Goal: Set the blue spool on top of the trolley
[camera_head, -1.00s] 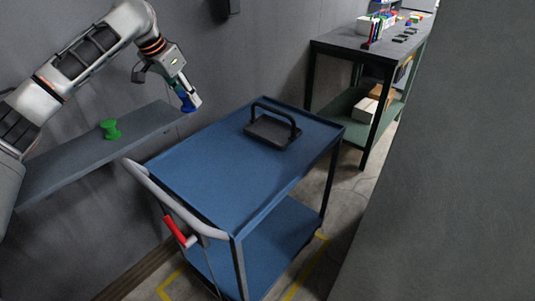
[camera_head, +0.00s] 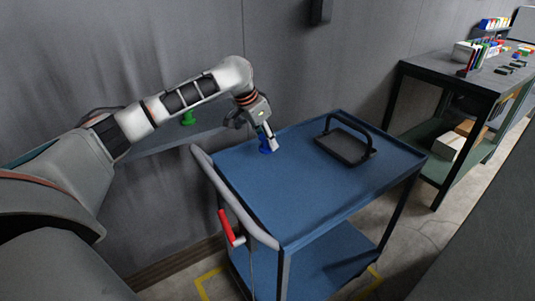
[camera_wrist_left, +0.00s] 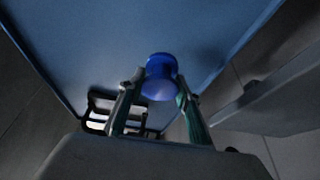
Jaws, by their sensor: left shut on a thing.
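The blue spool (camera_head: 264,144) is in my left gripper (camera_head: 270,146), whose fingers are shut on it. It also shows in the left wrist view (camera_wrist_left: 161,78), between the two fingertips (camera_wrist_left: 157,97). The gripper and spool are over the far-left part of the blue trolley's top (camera_head: 300,190). The head view does not clearly show whether the spool touches the surface. In the wrist view, the trolley top (camera_wrist_left: 110,40) fills the area beyond the spool. My right gripper is not in view.
A black tray with a handle (camera_head: 343,146) sits on the trolley's far right part. A green spool (camera_head: 188,118) stands on the grey wall shelf (camera_head: 170,143), partly behind my left arm. A dark workbench (camera_head: 470,72) stands at right. The near trolley top is clear.

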